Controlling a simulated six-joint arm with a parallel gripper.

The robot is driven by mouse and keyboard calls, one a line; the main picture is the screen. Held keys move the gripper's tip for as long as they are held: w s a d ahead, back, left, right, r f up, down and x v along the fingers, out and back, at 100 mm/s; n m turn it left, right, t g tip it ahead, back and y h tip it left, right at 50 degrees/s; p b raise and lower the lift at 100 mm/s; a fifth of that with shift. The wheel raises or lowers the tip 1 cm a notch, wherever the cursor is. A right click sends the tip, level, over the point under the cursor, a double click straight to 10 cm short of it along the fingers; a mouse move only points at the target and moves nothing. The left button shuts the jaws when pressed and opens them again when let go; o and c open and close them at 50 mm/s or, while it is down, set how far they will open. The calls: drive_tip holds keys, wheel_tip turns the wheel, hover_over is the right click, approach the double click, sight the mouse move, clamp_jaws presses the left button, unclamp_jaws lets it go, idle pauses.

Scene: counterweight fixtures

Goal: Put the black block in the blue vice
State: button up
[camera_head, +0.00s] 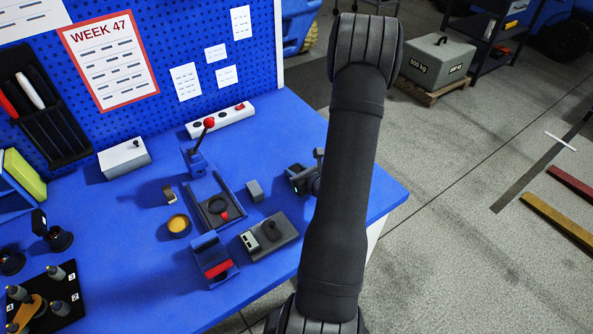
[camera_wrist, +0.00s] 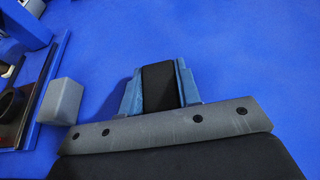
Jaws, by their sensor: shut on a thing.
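My gripper (camera_head: 303,180) is over the right part of the blue bench. In the wrist view its two blue-grey fingers (camera_wrist: 158,80) are shut on the black block (camera_wrist: 158,88), which sits between them. Whether the block touches the bench is not clear. Left of the gripper is a blue fixture with a lever and red ball (camera_head: 197,158), a dark railed plate with a ring (camera_head: 216,208), and a blue stepped body with a red bar (camera_head: 214,262). I cannot tell for sure which of these is the blue vice. The gripper is apart from them.
A small grey block (camera_head: 254,190) stands between the railed plate and my gripper; it also shows in the wrist view (camera_wrist: 62,102). A grey device with a knob (camera_head: 269,236) lies in front. A power strip (camera_head: 221,119) is behind. The bench right of my gripper is clear.

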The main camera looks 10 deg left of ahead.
drive_tip(key=shift+f, duration=0.15)
drive_tip(key=o, duration=1.1)
drive_tip(key=shift+r, duration=0.2)
drive_tip(key=v, duration=1.1)
drive_tip(key=shift+f, duration=0.1)
drive_tip(key=shift+o, duration=0.5)
drive_tip(key=shift+s+d+r, duration=0.2)
drive_tip(key=shift+s+d, duration=0.15)
drive_tip(key=shift+s, duration=0.05)
